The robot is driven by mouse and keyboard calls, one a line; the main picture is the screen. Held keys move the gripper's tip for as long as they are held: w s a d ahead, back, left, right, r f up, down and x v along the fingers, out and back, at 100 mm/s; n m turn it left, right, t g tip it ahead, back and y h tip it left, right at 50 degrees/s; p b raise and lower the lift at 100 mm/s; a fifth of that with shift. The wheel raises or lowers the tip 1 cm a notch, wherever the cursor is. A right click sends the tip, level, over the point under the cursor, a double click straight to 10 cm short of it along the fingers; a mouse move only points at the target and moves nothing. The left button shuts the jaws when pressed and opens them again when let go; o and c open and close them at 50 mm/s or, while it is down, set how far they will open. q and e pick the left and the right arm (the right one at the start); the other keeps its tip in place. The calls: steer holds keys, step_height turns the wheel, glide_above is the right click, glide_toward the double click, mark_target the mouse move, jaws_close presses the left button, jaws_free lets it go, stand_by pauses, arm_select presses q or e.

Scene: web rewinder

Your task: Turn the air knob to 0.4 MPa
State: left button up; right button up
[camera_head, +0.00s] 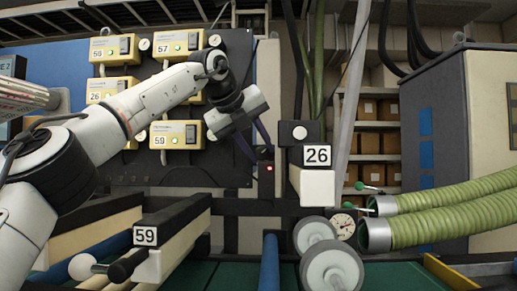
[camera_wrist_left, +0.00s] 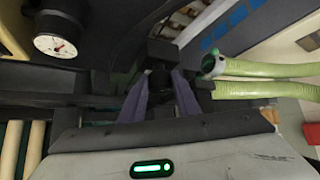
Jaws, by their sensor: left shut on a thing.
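My left gripper (camera_head: 253,143) reaches down from the upper left to a dark spot on the machine. In the left wrist view its two purple fingers (camera_wrist_left: 160,88) are shut on a small black knob (camera_wrist_left: 158,80). The head view mostly hides this knob behind the fingers. A round white pressure gauge with a red mark (camera_wrist_left: 56,32) is at the upper left of the wrist view; its reading is too small to tell. A round gauge (camera_head: 343,226) also shows in the head view, at the lower middle right. My right gripper is not in view.
A small red light (camera_head: 269,168) glows just below the fingers. A block marked 26 (camera_head: 317,156) stands close to their right. Green hoses (camera_head: 450,205) run in from the right. Yellow boxes (camera_head: 114,49) sit on the dark panel behind my left arm.

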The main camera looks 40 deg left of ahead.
arm_select(q)
steer(key=shift+f, duration=0.15)
steer(key=o, duration=1)
steer(key=shift+o, duration=0.2)
steer(key=v, duration=1)
steer(key=shift+s, duration=0.1)
